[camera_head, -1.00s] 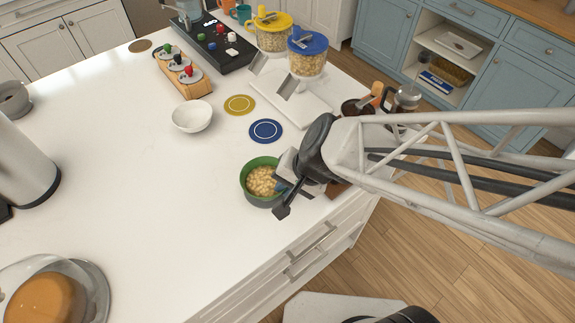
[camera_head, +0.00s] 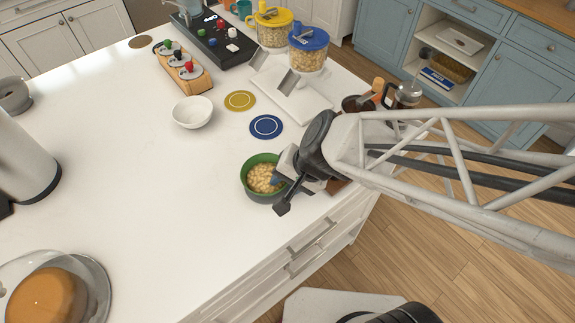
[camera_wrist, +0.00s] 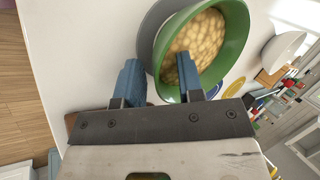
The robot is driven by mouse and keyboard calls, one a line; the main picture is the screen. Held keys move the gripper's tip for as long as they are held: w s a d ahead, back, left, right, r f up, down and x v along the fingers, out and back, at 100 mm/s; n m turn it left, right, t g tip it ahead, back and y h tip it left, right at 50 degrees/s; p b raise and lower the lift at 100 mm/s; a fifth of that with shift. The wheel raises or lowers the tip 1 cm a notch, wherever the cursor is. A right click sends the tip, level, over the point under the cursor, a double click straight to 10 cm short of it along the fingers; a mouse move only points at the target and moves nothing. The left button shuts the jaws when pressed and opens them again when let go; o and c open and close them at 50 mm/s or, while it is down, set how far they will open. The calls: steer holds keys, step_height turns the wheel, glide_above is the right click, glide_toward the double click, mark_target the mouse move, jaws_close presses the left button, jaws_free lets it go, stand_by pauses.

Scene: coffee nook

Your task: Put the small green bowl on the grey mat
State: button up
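The green bowl (camera_head: 246,180), filled with pale food pieces, stands on the white counter near its front edge. In the wrist view the bowl (camera_wrist: 235,40) fills the upper middle. My gripper (camera_head: 280,184) is at the bowl's right side; arm parts hide some of it in the head view. In the wrist view my gripper (camera_wrist: 158,68) has its blue fingers apart, one outside the bowl and one over the rim and food. Contact is unclear. A grey round patch (camera_wrist: 152,22) shows beside the bowl; I cannot tell whether it is the grey mat or the bowl's shaded side.
A blue mat (camera_head: 266,127) and a yellow mat (camera_head: 240,100) lie behind the bowl. A white bowl (camera_head: 192,113) stands behind left. Lidded jars (camera_head: 308,55), a scale-like stand (camera_head: 300,98) and a wooden rack (camera_head: 182,70) are farther back. The counter's left middle is clear.

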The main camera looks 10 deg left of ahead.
steer(key=v, duration=1.2)
steer(key=shift+d+r, duration=0.1)
steer(key=shift+d, duration=0.05)
stand_by(0.7)
steer(key=d+r+n+h, duration=0.1)
steer(key=d+r+h, duration=0.2)
steer(key=d, duration=0.5)
steer(key=d+r+n+t+h, duration=0.1)
steer(key=d+r, duration=0.3)
steer(key=d, duration=0.5)
steer(key=shift+d+h, duration=0.25)
steer(key=shift+h, duration=0.65)
